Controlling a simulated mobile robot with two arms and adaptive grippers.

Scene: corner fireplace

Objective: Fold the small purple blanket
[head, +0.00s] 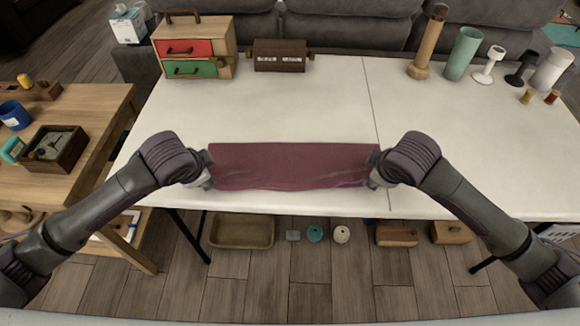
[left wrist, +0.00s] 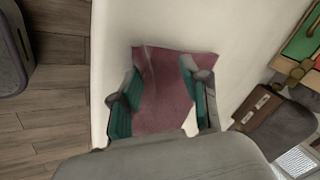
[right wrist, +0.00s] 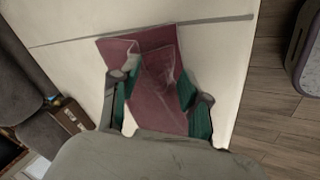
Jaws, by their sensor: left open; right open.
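The purple blanket (head: 290,166) lies as a wide, short strip near the front edge of the white table (head: 290,115). Its front edge shows creases and a loose layer towards the right. My left gripper (head: 208,170) is at its left end, and my right gripper (head: 376,168) is at its right end. In the left wrist view the blanket (left wrist: 162,90) lies between the open fingers of my left gripper (left wrist: 160,108). In the right wrist view the blanket (right wrist: 150,85) shows overlapping layers between the open fingers of my right gripper (right wrist: 160,100).
A small drawer chest (head: 195,48) and a dark wooden box (head: 280,56) stand at the back left. A wooden cylinder (head: 428,45), a green cup (head: 463,52) and other items stand at the back right. The table middle behind the blanket is clear. A wooden side table (head: 90,110) is at left.

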